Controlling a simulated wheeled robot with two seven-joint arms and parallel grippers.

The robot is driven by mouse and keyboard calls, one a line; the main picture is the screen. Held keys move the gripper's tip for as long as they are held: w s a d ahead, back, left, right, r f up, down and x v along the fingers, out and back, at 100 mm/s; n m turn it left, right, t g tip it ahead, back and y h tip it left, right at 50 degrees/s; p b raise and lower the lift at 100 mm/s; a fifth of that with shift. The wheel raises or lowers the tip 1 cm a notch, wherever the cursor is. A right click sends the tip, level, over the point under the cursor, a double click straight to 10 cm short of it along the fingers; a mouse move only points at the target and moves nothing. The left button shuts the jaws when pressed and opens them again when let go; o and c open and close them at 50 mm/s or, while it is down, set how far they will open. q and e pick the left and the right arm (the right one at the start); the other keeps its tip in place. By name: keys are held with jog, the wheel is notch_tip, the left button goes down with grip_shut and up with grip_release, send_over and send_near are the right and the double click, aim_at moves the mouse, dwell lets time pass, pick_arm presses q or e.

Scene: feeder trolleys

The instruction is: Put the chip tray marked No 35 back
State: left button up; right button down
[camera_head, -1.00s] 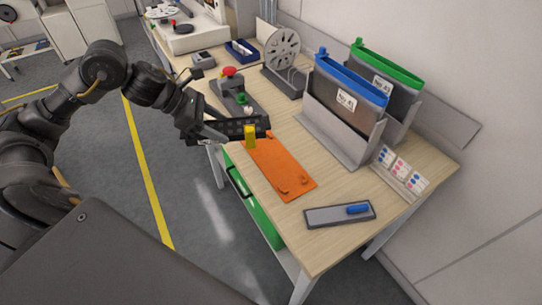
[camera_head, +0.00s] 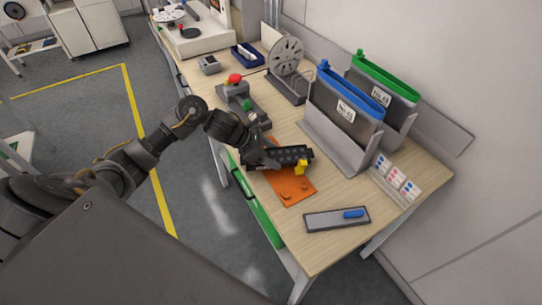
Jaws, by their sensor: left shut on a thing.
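My left gripper (camera_head: 264,155) is shut on a dark chip tray (camera_head: 290,153), holding it by its left end. A yellow piece (camera_head: 301,168) shows at the tray's near right side. No number can be read on the tray. The tray is over the far part of an orange plate (camera_head: 290,187) with small raised pegs, on the wooden table; whether it touches the plate I cannot tell. My right gripper is not in view.
Blue-topped (camera_head: 344,100) and green-topped (camera_head: 384,82) labelled holders stand to the right. A control box with a red button (camera_head: 235,79) and a reel (camera_head: 286,56) stand behind. A grey tray with a blue piece (camera_head: 353,214) lies in front. Bare tabletop (camera_head: 335,182) lies right of the plate.

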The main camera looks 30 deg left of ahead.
pick_arm(q)
jog(key=shift+f, duration=0.85)
jog(key=shift+a+f, duration=0.1)
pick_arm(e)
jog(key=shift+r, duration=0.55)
pick_arm(q)
jog(key=shift+f, duration=0.1)
jog(key=o, duration=1.1)
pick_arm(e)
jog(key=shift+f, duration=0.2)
